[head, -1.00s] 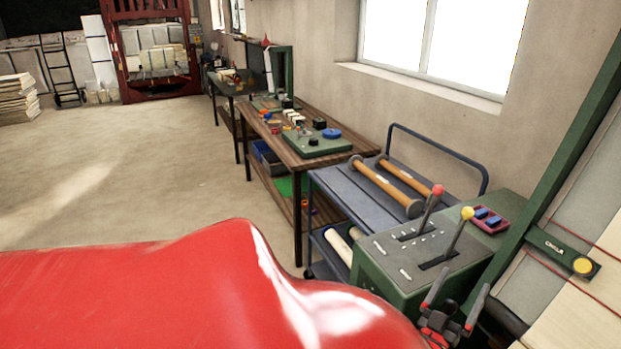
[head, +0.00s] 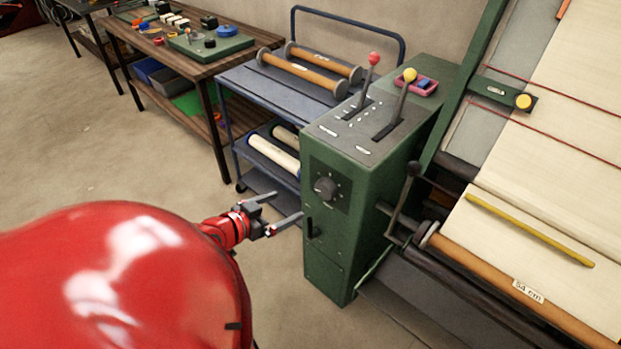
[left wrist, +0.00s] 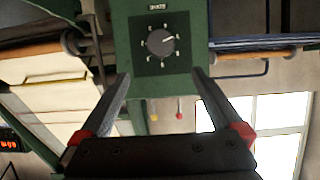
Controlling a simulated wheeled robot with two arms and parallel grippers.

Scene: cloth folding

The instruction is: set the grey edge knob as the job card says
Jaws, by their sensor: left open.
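The grey edge knob (head: 325,187) is a round dark knob on a black dial plate, on the front of the green control box (head: 345,235). It also shows in the left wrist view (left wrist: 161,43), ringed by small white marks; a pale pointer line lies toward the right of that picture. My left gripper (head: 288,206) is open and empty, left of the box and apart from the knob. In the left wrist view its fingers (left wrist: 162,74) stand either side below the knob. The right gripper is out of view. I see no readable job card.
Red (head: 374,58) and yellow (head: 410,74) ball levers rise from the box top. A blue cart (head: 262,82) with rolls stands behind; a wooden bench (head: 165,60) is farther left. The spreading table with pale cloth (head: 540,200) lies right. Floor left of the box is clear.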

